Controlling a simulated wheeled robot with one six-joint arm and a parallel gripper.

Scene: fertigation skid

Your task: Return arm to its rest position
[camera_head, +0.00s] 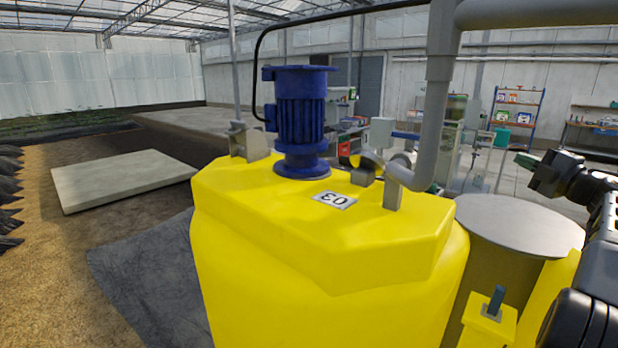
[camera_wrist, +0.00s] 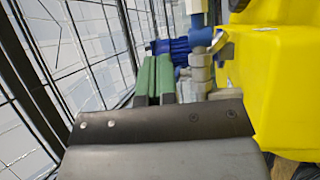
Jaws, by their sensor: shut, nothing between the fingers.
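My black arm (camera_head: 585,215) shows at the right edge of the head view, partly cut off by the frame. My gripper (camera_head: 524,160) points left from its end, above and behind a grey round lid. In the wrist view, the two green fingers of my gripper (camera_wrist: 154,80) lie side by side, shut, with nothing seen between them. No object is held. The yellow tank (camera_head: 330,250) marked 03 stands in front of me, left of the arm and apart from it in the head view.
A blue motor (camera_head: 300,120) and a grey pipe (camera_head: 435,110) rise from the yellow tank. A grey round lid (camera_head: 520,225) lies below my gripper. Yellow plastic (camera_wrist: 280,80) is close on the right of the wrist view. Shelves (camera_head: 517,110) stand at the back right.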

